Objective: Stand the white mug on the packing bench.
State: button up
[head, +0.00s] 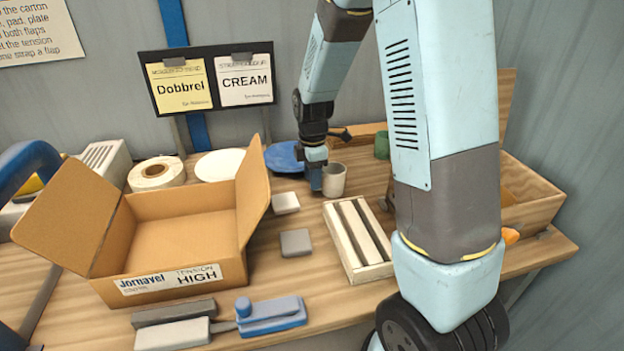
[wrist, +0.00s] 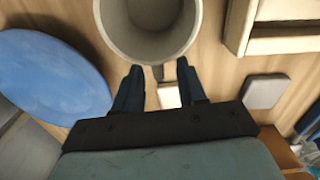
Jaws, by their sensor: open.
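The white mug (head: 334,181), greyish in this light, stands upright on the packing bench (head: 300,275), near its back middle. In the wrist view the mug (wrist: 150,48) is at the top centre, with its open mouth toward the camera and its inside looking empty. My gripper (head: 316,187) is low, just left of the mug in the head view. In the wrist view my gripper (wrist: 158,72) is open, its two fingers at the mug's near side. A small part, perhaps the handle, shows between the fingertips. I cannot tell whether the fingers touch the mug.
A blue plate (head: 281,157) lies close left of my gripper. A slatted wooden rack (head: 342,243), a white dish (head: 286,202) and a grey block (head: 296,243) lie nearer. An open carton (head: 177,267) fills the left. A green cup (head: 382,146) stands behind, partly hidden by my arm.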

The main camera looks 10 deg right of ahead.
notch_tip(320, 180, up, 11)
jog(key=s+d+r+m+t, duration=0.2)
jog(key=s+r+m, duration=0.4)
jog(key=s+m, duration=0.3)
jog(key=s+d+r+m+t, duration=0.3)
jog(key=s+r+m, duration=0.4)
jog(key=s, duration=0.9)
jog(key=d+m, duration=0.1)
jog(key=m, duration=0.2)
jog(key=shift+r, duration=0.2)
